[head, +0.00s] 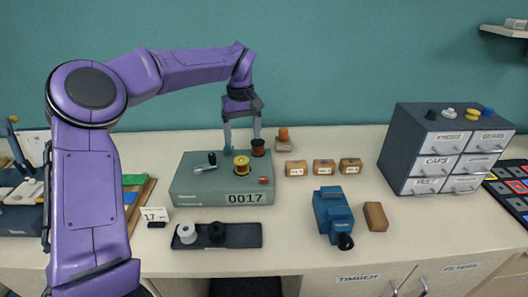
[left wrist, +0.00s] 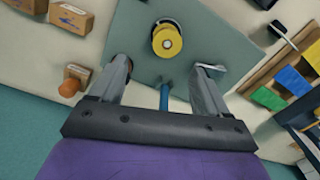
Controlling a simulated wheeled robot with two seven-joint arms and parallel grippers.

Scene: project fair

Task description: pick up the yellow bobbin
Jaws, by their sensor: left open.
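The yellow bobbin (head: 241,165) stands on top of the grey-green box (head: 190,185) marked 0017. It also shows in the left wrist view (left wrist: 167,41), ahead of the fingertips and roughly midway between them. My left gripper (head: 242,146) is open, pointing down over the back part of the box. Its fingers are apart from the yellow bobbin, with nothing held between them. A brown bobbin (head: 258,148) stands on the box close to one finger. A blue rod (left wrist: 163,97) shows between the fingers in the left wrist view. My right gripper is not in view.
A dark tray (head: 248,235) with a white and a black spool lies in front of the box. Wooden blocks (head: 296,168) and a stamp with an orange knob (head: 283,135) are to the right. A blue device (head: 333,212) and grey drawer cabinet (head: 400,150) stand farther right.

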